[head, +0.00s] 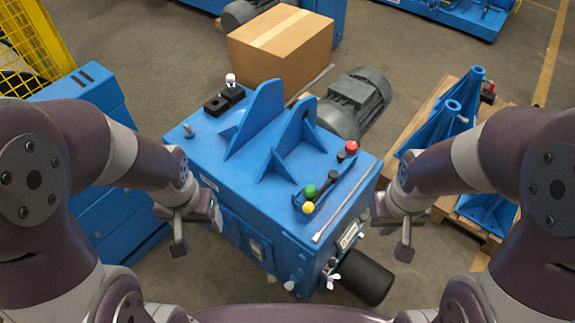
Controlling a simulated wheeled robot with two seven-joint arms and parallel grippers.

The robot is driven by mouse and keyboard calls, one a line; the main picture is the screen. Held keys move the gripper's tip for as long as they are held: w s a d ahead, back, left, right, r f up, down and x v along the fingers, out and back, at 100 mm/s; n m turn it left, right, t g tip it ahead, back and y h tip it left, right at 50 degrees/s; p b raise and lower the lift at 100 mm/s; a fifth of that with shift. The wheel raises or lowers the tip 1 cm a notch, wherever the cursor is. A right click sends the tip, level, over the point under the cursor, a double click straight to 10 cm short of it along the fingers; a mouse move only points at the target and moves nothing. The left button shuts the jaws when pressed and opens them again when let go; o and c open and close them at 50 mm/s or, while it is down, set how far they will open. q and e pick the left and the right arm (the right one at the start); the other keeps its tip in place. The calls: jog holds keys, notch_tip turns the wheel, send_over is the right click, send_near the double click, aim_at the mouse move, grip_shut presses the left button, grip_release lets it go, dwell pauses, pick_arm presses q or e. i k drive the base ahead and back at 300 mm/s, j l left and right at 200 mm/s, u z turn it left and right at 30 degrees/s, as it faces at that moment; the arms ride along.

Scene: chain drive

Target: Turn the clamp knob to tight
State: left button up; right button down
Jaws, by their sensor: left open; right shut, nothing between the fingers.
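A blue machine (238,190) stands in the middle of the head view. On its front right face is a pale wing-shaped knob (333,281), beside a black cylinder (368,281). A second pale knob (290,285) sits low on the front. I cannot tell for sure which is the clamp knob, or how tight it is. My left gripper (197,234) is open, just left of the machine and apart from the knobs. My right gripper (404,248) is shut and empty, to the right of the machine and above the black cylinder's level in the picture.
On the machine top are red (351,147), green (310,191) and yellow (308,208) ball knobs, a long metal bar (346,197) and upright blue brackets (258,115). A cardboard box (283,48) and grey motor (355,100) stand behind. A pallet (430,125) holds blue parts at right.

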aim_at(351, 146)
jog(key=i+l+z, duration=0.2)
jog(key=l+z, duration=0.3)
jog(key=i+l+z, duration=0.2)
jog(key=z, duration=0.25)
